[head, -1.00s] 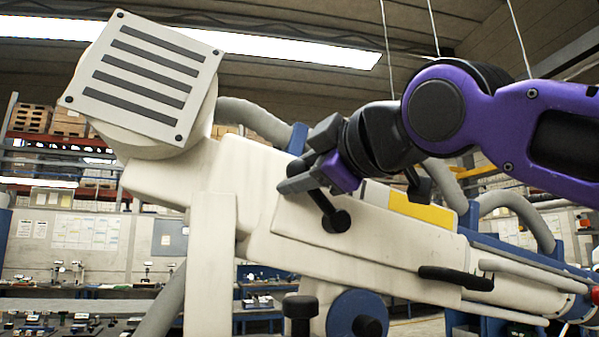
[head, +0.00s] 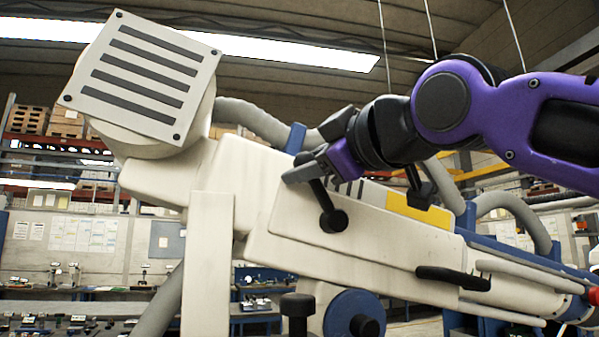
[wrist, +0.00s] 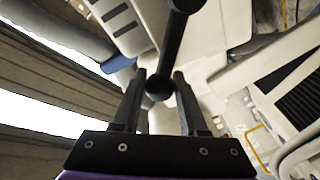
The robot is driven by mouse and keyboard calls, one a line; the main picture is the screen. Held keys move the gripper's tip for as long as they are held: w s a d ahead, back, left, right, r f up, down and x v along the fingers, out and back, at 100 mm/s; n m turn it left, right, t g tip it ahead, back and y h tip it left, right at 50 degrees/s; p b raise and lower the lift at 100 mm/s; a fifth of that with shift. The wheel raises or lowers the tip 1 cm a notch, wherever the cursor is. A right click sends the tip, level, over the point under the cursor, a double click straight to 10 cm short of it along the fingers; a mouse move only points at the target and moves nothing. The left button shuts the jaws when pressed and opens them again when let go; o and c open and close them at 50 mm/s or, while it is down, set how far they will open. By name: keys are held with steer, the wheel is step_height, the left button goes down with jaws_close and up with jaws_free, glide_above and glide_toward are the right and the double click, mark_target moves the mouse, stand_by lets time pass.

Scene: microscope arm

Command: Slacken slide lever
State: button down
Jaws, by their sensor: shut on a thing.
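The slide lever (head: 325,205) is a black rod on a round black hub, on the side of the cream microscope arm (head: 375,240). It points up and slightly left from the hub. My gripper (head: 311,167) is at its upper end, shut on it; the fingers partly hide that end in the head view. In the wrist view, the lever's round black knob (wrist: 158,88) sits between the two dark fingers of my gripper (wrist: 160,78). The rod runs up from the knob to the hub at the top edge.
A cream head with dark slots (head: 140,80) stands at the upper left. A second black lever (head: 452,278) lies lower right, and a blue wheel with a black knob (head: 354,318) is below. A yellow panel (head: 420,211) lies close under my arm. Grey hoses (head: 255,118) run behind.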

steer(key=w+d+r+m+t+h+b, duration=0.1)
steer(key=w+d+m+t+b, duration=0.1)
steer(key=d+m, duration=0.4)
steer(key=shift+d+r+m+b, duration=0.15)
steer(key=shift+d+m+b, duration=0.35)
steer(key=shift+m, duration=1.8)
steer(key=shift+c, duration=2.3)
jaws_free()
steer(key=shift+a, duration=0.1)
steer(key=shift+s, duration=0.1)
